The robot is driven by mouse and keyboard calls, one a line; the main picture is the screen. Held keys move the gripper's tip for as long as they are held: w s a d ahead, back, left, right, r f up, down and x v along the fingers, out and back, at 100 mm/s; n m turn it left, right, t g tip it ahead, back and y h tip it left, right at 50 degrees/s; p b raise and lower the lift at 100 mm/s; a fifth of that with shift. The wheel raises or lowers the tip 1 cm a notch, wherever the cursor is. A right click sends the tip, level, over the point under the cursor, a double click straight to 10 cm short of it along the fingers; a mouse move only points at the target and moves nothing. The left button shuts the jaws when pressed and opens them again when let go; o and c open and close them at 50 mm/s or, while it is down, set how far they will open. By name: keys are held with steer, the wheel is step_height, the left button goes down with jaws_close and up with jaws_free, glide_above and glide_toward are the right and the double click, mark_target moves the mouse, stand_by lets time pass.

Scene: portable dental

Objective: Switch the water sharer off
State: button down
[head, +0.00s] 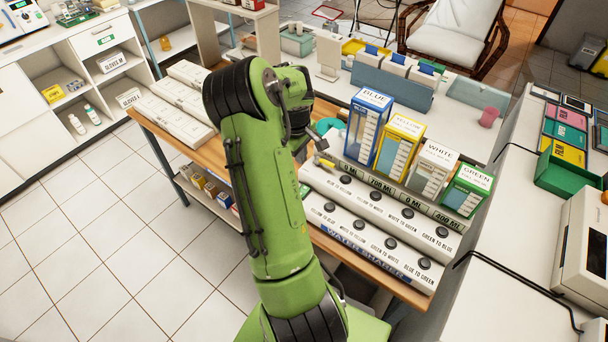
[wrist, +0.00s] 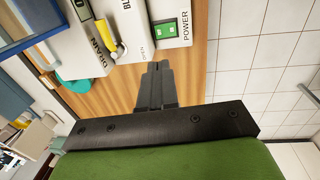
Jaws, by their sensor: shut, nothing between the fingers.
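The water sharer (head: 350,235) is a long white unit on the wooden table, with rows of dark round knobs and labels. Its display reads 0, 700, 0 and 400 ML. In the wrist view, a green rocker switch (wrist: 166,31) sits on a white panel beside the word POWER. My gripper (wrist: 158,68) is shut and empty over the wooden tabletop. In that picture its fingertips are a little below the green switch, apparently apart from it. My arm hides the left end of the unit in the head view, and the switch is not visible there.
Blue (head: 368,125), yellow (head: 400,147), white (head: 432,170) and green (head: 467,190) labelled containers stand behind the knobs. In the wrist view, a yellow handle (wrist: 107,45) is left of the switch, between DRAIN and OPEN labels. Bare wooden tabletop (wrist: 110,95) lies around the fingers.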

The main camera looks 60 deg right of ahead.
mark_target(305, 189)
steer(key=shift+f, duration=0.15)
steer(key=f, duration=0.4)
steer(key=d+f, duration=0.1)
steer(key=f, duration=0.9)
steer(key=shift+s+d, duration=0.15)
steer(key=shift+d, duration=0.15)
steer(key=shift+b, duration=0.3)
steer(key=shift+d+f+b, duration=0.1)
steer(key=shift+f+b, duration=0.2)
steer(key=shift+b, duration=0.1)
steer(key=shift+r, duration=0.15)
steer(key=shift+a, duration=0.2)
